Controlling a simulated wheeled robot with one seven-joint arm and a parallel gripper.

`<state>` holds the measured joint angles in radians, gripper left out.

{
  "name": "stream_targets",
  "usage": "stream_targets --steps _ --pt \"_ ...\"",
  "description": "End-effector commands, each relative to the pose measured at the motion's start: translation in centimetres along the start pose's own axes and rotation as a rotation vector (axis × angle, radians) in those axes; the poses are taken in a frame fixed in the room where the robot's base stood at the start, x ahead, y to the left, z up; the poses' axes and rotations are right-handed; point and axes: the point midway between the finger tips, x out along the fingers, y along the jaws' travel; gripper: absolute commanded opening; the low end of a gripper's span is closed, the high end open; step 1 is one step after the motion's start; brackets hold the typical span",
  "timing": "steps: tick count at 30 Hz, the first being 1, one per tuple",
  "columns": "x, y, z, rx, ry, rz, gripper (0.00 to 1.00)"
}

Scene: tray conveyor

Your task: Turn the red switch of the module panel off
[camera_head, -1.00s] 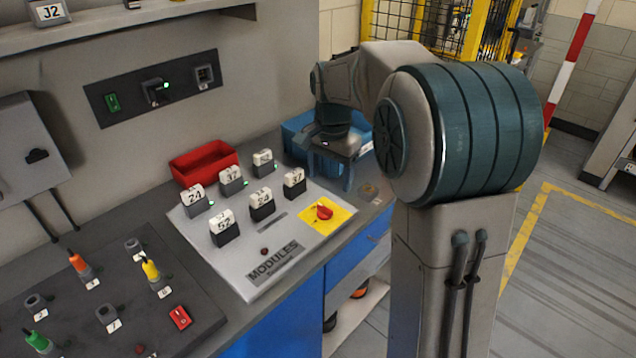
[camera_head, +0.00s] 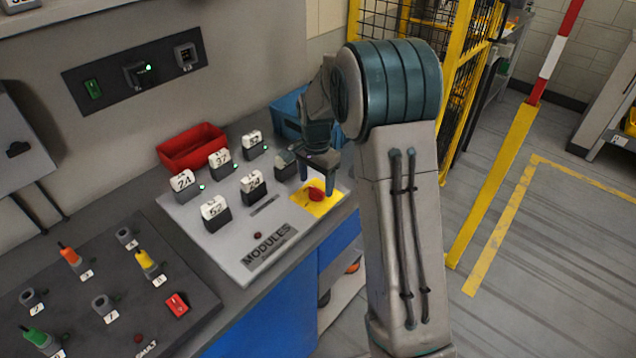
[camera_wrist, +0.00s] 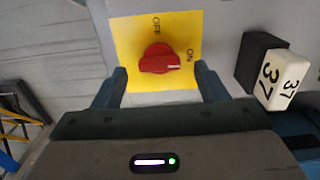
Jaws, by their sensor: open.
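The red switch (camera_head: 316,194) is a rotary knob on a yellow plate (camera_head: 329,206) at the right end of the grey module panel (camera_head: 240,262). In the wrist view the red switch (camera_wrist: 158,59) sits on the yellow plate (camera_wrist: 120,35), with OFF printed above it and ON to its right. The knob's white mark points right, toward ON. My gripper (camera_head: 320,184) is over the yellow plate. In the wrist view my gripper (camera_wrist: 161,82) is open, one finger on each side of the knob's near side. No contact with the knob is visible.
Numbered modules, such as module 52 (camera_head: 215,213), stand on the panel left of my gripper. Module 37 (camera_wrist: 285,80) stands close to the right finger in the wrist view. A red bin (camera_head: 192,148) and a blue bin (camera_head: 288,116) are behind the panel.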

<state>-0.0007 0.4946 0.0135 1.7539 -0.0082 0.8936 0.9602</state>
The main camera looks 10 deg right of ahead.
Motion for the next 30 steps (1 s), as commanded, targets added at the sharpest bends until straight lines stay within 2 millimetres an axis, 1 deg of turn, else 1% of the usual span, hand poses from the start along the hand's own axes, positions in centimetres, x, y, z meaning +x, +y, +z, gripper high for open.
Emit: stream_targets --steps 1,3,6,15,16,17,18,20,21,22,23,24,30 --pt "0.6 0.1 0.0 0.001 -0.002 0.003 0.67" --pt "1.3 0.1 -0.1 0.001 -0.001 0.001 0.67" --pt "1.9 0.1 -0.1 0.002 0.0 0.0 0.67" --pt "2.1 0.0 0.0 0.0 0.0 0.0 0.67" --pt "2.1 0.0 0.0 -0.001 0.0 0.0 0.62" --pt "2.1 0.0 0.0 -0.001 0.0 0.0 0.53" --pt "2.1 0.0 0.0 -0.001 0.0 0.0 0.42" --pt "2.1 0.0 0.0 -0.001 0.0 -0.001 0.26" --pt "2.1 -0.1 0.0 -0.001 0.001 -0.001 0.22" --pt "2.1 -0.1 0.0 -0.001 0.001 -0.001 0.22" --pt "2.1 0.5 -0.7 0.004 0.001 -0.001 0.23" --pt "2.1 0.2 -0.4 0.001 0.001 -0.001 0.23" --pt "2.1 0.0 -0.2 -0.022 0.002 -0.002 0.23"
